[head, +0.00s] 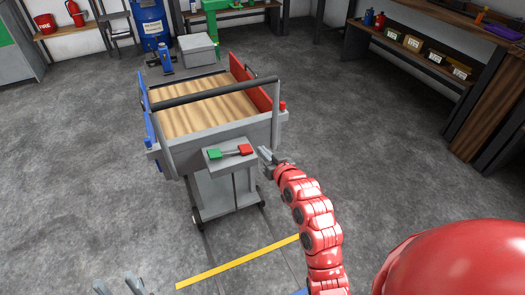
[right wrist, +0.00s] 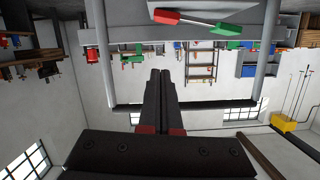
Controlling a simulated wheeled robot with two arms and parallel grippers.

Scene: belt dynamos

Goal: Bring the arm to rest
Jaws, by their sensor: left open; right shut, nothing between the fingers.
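My right arm, red and segmented, reaches up from the bottom of the head view. Its gripper (head: 272,159) is just right of a grey control box (head: 230,163) on the cart's front. In the right wrist view the right gripper's dark fingers (right wrist: 160,76) are together, with nothing between them. The box top carries a green block (head: 214,154) and a red block (head: 246,149) joined by a grey bar; they also show at the top of the right wrist view. My left gripper (head: 119,287) is open and empty at the bottom left edge; its arm is out of view.
The grey cart (head: 187,140) has a wooden bed, a blue left side and a red right side. A yellow line (head: 238,262) crosses the floor in front. Shelves (head: 425,52) stand at the back right. Grey floor is free on both sides of the cart.

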